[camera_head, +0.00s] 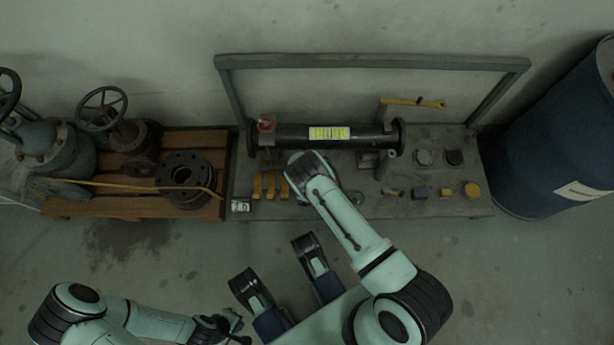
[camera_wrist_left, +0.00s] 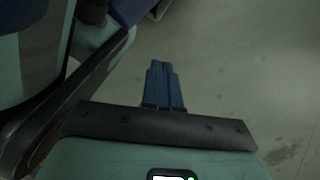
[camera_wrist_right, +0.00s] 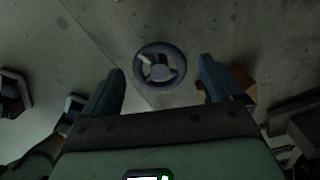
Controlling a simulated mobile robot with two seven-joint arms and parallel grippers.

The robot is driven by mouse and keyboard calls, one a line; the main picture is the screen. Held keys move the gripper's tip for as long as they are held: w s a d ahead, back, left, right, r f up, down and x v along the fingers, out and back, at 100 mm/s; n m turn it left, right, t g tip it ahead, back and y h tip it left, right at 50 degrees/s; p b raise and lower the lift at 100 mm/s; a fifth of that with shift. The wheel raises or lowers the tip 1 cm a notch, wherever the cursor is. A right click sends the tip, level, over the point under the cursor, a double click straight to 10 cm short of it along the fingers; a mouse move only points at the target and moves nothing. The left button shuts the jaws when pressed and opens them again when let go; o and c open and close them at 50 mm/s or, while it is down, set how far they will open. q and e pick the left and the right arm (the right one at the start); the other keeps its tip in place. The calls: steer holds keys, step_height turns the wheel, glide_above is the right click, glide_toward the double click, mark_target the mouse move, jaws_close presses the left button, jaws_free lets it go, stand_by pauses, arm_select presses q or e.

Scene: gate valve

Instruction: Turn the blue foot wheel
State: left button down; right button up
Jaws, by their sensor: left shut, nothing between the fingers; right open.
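A dark, blue-grey spoked wheel (camera_wrist_right: 160,64) shows in the right wrist view, beyond and between the fingers of my right gripper (camera_wrist_right: 160,76). The gripper is open, with one finger to each side of the wheel in the picture. I cannot tell how far off the wheel is, and no contact shows. In the head view my right arm reaches over the bench and hides the wheel and the right fingers. My left gripper (camera_wrist_left: 163,84) is shut and empty, with its blue fingers together over bare floor. In the head view it is low at the left (camera_head: 234,322).
The bench (camera_head: 440,208) carries a black pipe (camera_head: 290,134) with a red handwheel (camera_head: 266,124), a yellow wrench (camera_head: 412,102) and small blocks. A pallet (camera_head: 205,144) with valves stands left, a blue drum (camera_head: 545,140) right. The floor in front is clear.

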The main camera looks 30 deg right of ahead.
arm_select(q)
steer(key=w+d+r+t+p, duration=0.1)
steer(key=w+r+t+p, duration=0.2)
steer(key=w, duration=0.5)
step_height(320, 180, up, 2)
steer(key=shift+r+m+p, duration=0.1)
steer(key=shift+m+p, duration=0.2)
steer(key=shift+p, duration=0.2)
arm_select(e)
step_height(320, 180, up, 13)
arm_select(q)
steer(key=shift+w, duration=0.1)
arm_select(e)
steer(key=shift+f, duration=0.1)
